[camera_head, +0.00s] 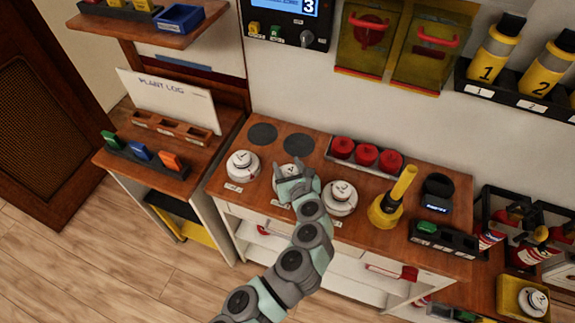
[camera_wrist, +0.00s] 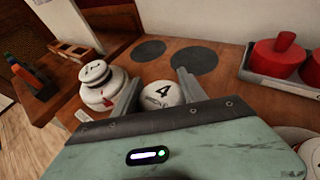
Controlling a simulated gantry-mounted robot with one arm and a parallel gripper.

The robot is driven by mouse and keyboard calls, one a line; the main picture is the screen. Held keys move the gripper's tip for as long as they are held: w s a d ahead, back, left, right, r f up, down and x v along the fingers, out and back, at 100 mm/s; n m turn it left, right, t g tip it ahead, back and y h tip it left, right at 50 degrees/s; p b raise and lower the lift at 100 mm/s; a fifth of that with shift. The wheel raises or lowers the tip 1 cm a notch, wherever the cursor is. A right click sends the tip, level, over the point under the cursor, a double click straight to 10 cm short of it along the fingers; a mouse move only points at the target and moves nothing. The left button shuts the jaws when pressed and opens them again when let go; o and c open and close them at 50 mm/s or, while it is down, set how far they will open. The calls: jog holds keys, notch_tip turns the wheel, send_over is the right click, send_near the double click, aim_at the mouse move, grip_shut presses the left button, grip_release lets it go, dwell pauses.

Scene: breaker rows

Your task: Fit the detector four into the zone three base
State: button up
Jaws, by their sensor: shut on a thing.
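Detector four (camera_wrist: 162,93) is a white disc with a black 4 on top, between the two fingers of my gripper (camera_wrist: 155,90) in the wrist view. In the head view my gripper (camera_head: 291,176) is over the middle of the bench's front row and is shut on this detector, mostly hidden by the fingers. A white detector on a base (camera_head: 242,164) stands to its left, and another white unit (camera_head: 340,197) stands to its right. Small labels lie in front of them, too small to read, so I cannot tell which is the zone three base. What is under detector four is hidden.
Two dark round pads (camera_head: 262,133) lie empty behind the row. A tray of red domed parts (camera_head: 366,156) stands at the back. A yellow handled tool (camera_head: 392,200) stands to the right. A yellow bin (camera_head: 522,298) at far right holds another white detector.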

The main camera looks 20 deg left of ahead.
jog(key=shift+f, duration=0.15)
jog(key=o, duration=1.5)
jog(key=shift+s, duration=0.1)
jog(key=b+v, duration=0.1)
jog(key=v, duration=0.9)
jog(key=shift+s+d+b, duration=0.2)
jog(key=shift+b, duration=0.1)
jog(key=shift+r, duration=0.25)
